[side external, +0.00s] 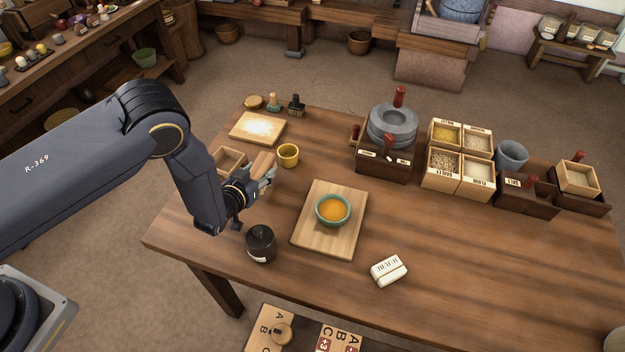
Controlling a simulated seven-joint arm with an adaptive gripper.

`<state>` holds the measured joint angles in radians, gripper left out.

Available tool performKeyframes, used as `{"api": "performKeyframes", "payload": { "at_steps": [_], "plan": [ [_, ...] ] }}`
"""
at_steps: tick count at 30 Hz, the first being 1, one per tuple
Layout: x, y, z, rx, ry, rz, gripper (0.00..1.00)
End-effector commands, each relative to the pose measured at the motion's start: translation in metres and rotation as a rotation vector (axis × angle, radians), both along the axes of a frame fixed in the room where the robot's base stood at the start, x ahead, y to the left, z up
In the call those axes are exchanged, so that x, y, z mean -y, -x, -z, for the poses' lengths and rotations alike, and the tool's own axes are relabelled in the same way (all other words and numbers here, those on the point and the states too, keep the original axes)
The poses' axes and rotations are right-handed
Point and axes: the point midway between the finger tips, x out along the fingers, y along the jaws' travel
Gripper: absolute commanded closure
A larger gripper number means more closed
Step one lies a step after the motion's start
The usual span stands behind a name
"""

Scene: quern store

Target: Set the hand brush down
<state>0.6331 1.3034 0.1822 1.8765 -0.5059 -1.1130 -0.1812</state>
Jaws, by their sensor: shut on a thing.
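My gripper (267,179) is low over the left part of the wooden table, to the left of the cutting board. It is shut on a tan wooden piece (262,162), which I take to be the hand brush. The fingers and wrist hide part of it, and I cannot make out its bristles. I cannot tell whether it touches the table. Two small upright brush-like things, one greenish (274,102) and one dark (297,105), stand at the table's back left edge.
A wooden tray (229,160), yellow cup (288,155) and dark lidded jar (261,243) are close around my gripper. A cutting board (328,246) bears a teal bowl (320,219). A quern (391,128) and labelled boxes (443,183) stand behind. The front right table is mostly clear.

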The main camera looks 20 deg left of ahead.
Motion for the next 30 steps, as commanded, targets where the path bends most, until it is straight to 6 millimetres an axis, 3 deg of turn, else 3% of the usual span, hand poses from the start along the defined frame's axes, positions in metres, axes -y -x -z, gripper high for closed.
{"api": "performKeyframes", "payload": {
  "at_steps": [25, 26, 30],
  "plan": [
    [0.0, 0.001, 0.021, 0.0, 0.002, -0.001, 0.89],
    [0.0, 0.0, 0.021, -0.001, 0.002, -0.001, 0.5],
    [0.0, 0.0, 0.021, 0.0, 0.004, -0.001, 0.35]
  ]
}}
